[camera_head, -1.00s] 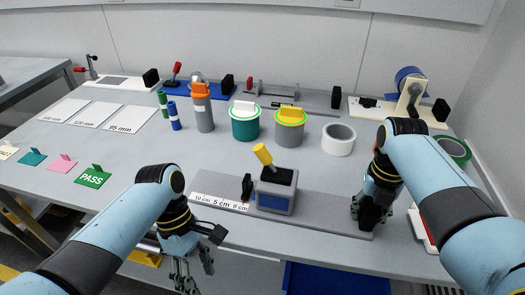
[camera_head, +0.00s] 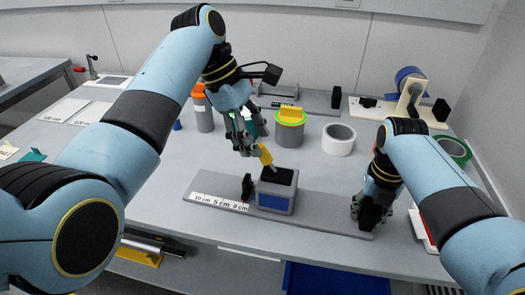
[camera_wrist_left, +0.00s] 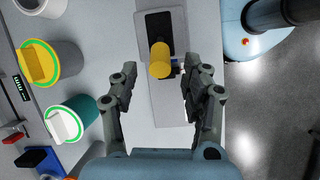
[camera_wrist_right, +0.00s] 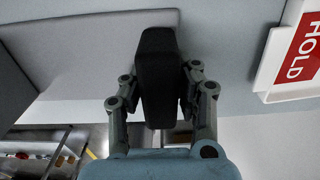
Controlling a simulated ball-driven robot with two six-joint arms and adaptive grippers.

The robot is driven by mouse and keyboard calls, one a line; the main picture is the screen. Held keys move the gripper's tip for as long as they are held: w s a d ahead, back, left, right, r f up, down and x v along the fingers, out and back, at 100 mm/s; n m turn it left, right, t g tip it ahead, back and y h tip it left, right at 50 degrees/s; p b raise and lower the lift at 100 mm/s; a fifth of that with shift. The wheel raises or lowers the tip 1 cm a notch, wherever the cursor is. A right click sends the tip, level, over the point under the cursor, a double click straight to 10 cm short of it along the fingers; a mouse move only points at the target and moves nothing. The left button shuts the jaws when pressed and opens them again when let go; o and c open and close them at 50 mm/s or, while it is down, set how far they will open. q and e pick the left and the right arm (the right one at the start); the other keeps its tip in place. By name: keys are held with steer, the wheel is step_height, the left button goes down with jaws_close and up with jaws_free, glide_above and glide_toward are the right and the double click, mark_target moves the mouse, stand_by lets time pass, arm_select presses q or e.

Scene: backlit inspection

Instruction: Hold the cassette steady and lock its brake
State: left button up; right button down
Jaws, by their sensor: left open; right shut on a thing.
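The cassette, a grey box with a blue front (camera_head: 273,202), stands on a long grey base (camera_head: 325,214) with a scale strip at its left end. Its yellow brake lever (camera_head: 265,155) leans up and left from the dark top. My left gripper (camera_head: 248,148) is open right by the lever tip. In the left wrist view the lever (camera_wrist_left: 160,62) shows in the gap between its fingers, beyond the tips. My right gripper (camera_head: 368,215) is shut on a black upright block (camera_wrist_right: 158,75) at the base's right end.
A small black stop (camera_head: 247,186) stands just left of the cassette. Behind are a grey-and-yellow canister (camera_head: 290,128), a green canister, partly hidden by my left arm, and a white tape roll (camera_head: 338,139). A red HOLD sign (camera_wrist_right: 303,52) lies near my right gripper.

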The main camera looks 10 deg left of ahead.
mark_target(267, 160)
arm_select(q)
steer(key=shift+x, duration=2.25)
jaws_close()
